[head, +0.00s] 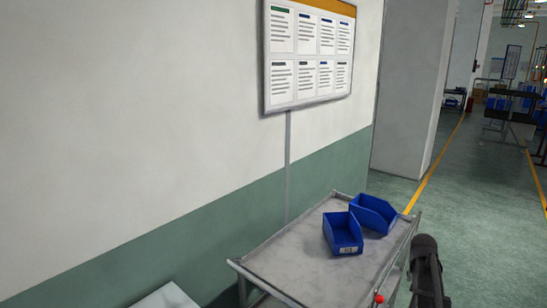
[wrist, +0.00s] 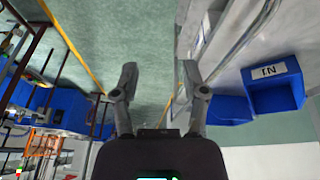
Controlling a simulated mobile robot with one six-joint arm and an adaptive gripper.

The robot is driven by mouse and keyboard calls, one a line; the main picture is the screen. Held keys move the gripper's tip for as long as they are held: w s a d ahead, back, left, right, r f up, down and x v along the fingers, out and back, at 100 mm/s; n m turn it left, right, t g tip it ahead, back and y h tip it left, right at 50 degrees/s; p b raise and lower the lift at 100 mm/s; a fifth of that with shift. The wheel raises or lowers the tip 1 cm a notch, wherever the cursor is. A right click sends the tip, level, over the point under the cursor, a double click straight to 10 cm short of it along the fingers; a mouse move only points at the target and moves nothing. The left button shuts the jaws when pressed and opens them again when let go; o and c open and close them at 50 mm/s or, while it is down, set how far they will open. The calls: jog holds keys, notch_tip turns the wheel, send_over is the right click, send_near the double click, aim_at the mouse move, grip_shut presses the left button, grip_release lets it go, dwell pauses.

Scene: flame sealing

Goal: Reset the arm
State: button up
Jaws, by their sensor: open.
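My gripper (wrist: 160,78) shows in the wrist view with its two fingers spread apart and nothing between them. Green floor lies behind the gap. In the head view a dark part of my arm stands at the lower right, beside the right edge of the grey cart (head: 295,255). My gripper's fingers cannot be made out there.
Two blue bins stand on the cart: a front bin (head: 343,233) with a white label and a rear bin (head: 374,213). A red knob-like thing (head: 379,298) is at the cart's near right. A wall with a notice board (head: 309,55) is behind. Open floor (head: 480,190) lies right.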

jog(key=s+a+n+g+y, duration=0.1)
jog(key=s+a+n, duration=0.1)
jog(key=s+a, duration=0.65)
jog(key=s+a+n+g+y, duration=0.1)
jog(key=s+a+n, duration=0.15)
jog(key=a, duration=1.15)
jog(key=s+a+n+g+y, duration=0.1)
jog(key=s+a+n, duration=0.1)
jog(key=s+a, duration=0.65)
notch_tip(320, 180, down, 11)
jog(key=w+a+b, duration=0.2)
jog(key=b, duration=0.8)
jog(key=shift+w+a, duration=0.2)
